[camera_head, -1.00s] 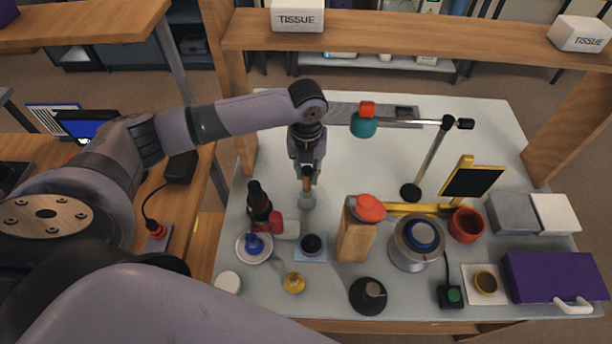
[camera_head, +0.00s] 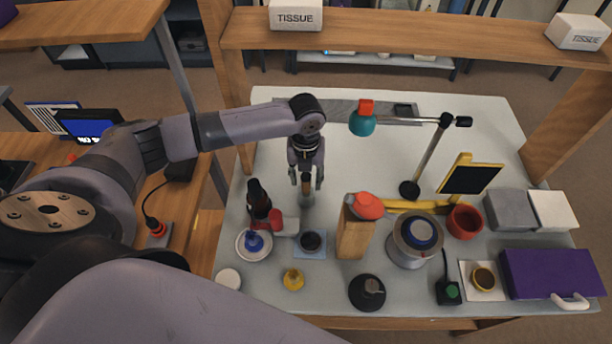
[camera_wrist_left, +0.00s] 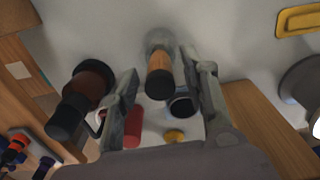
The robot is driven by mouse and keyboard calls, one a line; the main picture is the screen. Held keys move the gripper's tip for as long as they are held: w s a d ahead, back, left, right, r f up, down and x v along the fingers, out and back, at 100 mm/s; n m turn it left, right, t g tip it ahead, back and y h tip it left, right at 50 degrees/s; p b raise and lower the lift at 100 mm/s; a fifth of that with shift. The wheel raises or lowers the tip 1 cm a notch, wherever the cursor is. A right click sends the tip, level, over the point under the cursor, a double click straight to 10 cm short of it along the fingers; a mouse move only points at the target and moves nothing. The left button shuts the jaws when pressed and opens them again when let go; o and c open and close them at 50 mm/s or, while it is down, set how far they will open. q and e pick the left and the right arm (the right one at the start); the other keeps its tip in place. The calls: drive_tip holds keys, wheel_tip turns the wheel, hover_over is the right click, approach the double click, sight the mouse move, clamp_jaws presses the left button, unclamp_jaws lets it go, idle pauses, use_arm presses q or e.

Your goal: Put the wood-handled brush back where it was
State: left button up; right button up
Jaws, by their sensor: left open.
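The wood-handled brush (camera_head: 306,190) stands upright on the grey table, behind the small dark cup. In the left wrist view the brush (camera_wrist_left: 160,72) shows its wooden handle with a dark end toward the camera and a pale, blurred part at its far end. My left gripper (camera_head: 306,182) is open, pointing down, with one finger on each side of the handle. In the left wrist view gaps show between the handle and both fingers. My right gripper is in neither view.
A dark cup (camera_head: 311,241) on a blue mat is in front, a wooden block (camera_head: 354,232) to the right. The table behind is mostly clear.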

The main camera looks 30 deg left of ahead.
use_arm(q)
drive_tip(key=shift+r, duration=0.45)
wheel_tip(320, 180, up, 11)
drive_tip(key=b, duration=0.2)
drive_tip(key=shift+r+b, duration=0.2)
drive_tip(key=shift+b, duration=0.1)
drive_tip(key=shift+s+f, duration=0.1)
